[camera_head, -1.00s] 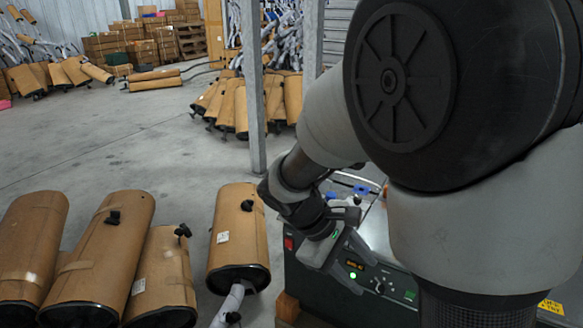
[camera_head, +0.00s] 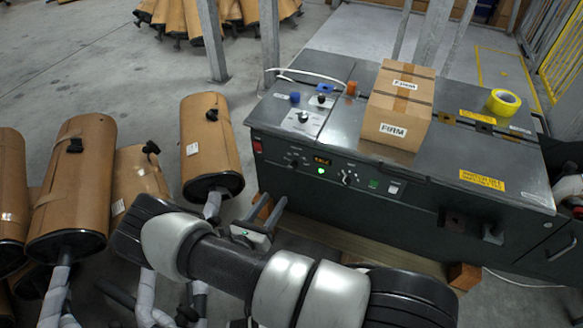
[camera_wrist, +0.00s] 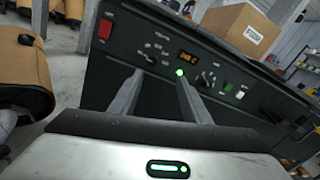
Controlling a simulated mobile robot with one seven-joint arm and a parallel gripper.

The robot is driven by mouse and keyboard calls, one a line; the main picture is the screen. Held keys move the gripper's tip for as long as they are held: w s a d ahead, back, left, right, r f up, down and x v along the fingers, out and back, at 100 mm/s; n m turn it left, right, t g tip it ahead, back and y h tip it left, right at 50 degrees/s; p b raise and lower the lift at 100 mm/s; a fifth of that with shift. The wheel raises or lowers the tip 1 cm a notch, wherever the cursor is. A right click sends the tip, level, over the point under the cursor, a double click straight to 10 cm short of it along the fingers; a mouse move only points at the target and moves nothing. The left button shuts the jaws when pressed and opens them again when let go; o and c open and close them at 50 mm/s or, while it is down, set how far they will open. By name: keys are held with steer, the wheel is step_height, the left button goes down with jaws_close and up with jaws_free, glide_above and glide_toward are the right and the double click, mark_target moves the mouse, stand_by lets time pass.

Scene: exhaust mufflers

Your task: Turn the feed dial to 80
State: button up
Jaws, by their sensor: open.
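The dark machine's front panel (camera_head: 330,178) carries two dials. The left dial (camera_head: 293,158) is small and dark and also shows in the wrist view (camera_wrist: 150,59). The right dial (camera_head: 347,178) has a light pointer and also shows in the wrist view (camera_wrist: 206,80). Their lettering is too small to read, so I cannot tell which is the feed dial. An orange display (camera_head: 322,160) and a lit green lamp (camera_head: 321,170) sit between them. My gripper (camera_head: 266,206) is open and empty in front of the panel, apart from both dials. Its fingers (camera_wrist: 161,76) point at the panel.
On the machine top are a cardboard box (camera_head: 398,110), a plate with another knob (camera_head: 303,118) and yellow tape (camera_head: 503,102). A red switch (camera_head: 257,147), green button (camera_head: 373,184) and white switch (camera_head: 393,188) flank the dials. Mufflers (camera_head: 210,145) stand at left.

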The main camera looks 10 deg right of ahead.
steer(key=f+n+t+y, duration=0.1)
steer(key=f, duration=0.1)
steer(key=b, duration=0.3)
glide_toward(293, 167)
steer(key=x, duration=0.9)
steer(key=shift+w, duration=0.1)
steer(key=c, duration=1)
